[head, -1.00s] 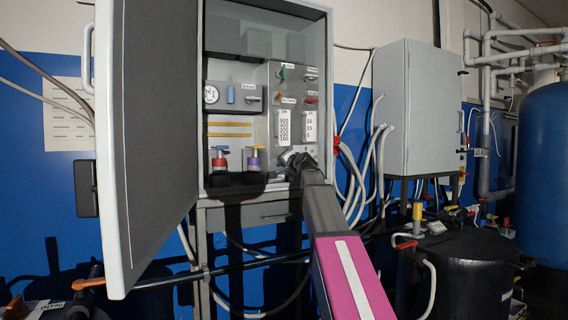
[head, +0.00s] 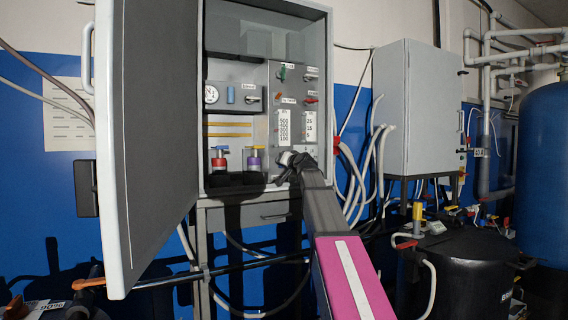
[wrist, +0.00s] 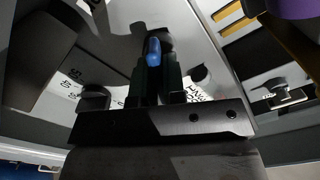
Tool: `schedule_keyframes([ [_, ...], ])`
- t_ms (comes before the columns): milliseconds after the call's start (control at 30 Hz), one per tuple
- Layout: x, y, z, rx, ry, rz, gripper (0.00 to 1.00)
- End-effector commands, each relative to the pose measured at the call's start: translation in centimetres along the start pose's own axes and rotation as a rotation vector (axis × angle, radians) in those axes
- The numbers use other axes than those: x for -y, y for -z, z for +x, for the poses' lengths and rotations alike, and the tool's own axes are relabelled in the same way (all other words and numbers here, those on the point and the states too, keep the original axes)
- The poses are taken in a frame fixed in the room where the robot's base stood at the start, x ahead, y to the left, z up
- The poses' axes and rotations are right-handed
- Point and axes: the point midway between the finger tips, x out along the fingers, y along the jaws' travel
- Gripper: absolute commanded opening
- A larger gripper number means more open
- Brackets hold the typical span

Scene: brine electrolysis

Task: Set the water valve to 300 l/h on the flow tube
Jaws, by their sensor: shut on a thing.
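The flow tube (head: 283,127), with a white scale marked from 500 down to 100, is on the grey panel inside the open cabinet. My gripper (head: 281,178) is at the lower part of this panel, below the tube. In the wrist view my gripper (wrist: 154,70) is shut on a blue valve handle (wrist: 153,50), whose tip shows between the fingers. The valve's base is mostly hidden by the fingers. The level in the flow tube is too small to read.
A second scale (head: 308,125) stands right of the flow tube. Black knobs (wrist: 95,96) sit beside my fingers. Red and purple-labelled pumps (head: 220,160) stand at the left in the cabinet. The open cabinet door (head: 150,140) blocks the left side.

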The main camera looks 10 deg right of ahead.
Motion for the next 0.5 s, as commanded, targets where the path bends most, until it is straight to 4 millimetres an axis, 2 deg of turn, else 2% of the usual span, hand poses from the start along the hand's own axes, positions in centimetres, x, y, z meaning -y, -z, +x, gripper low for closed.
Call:
schedule_keyframes([
  [167,-0.03,-0.05,-0.04,0.001,0.000,0.000,0.00],
  [200,-0.03,-0.05,-0.04,0.001,0.000,0.000,0.17],
  [267,-0.02,-0.05,-0.03,0.001,0.000,0.001,0.36],
  [500,-0.01,-0.02,-0.02,0.000,0.000,0.001,0.36],
])
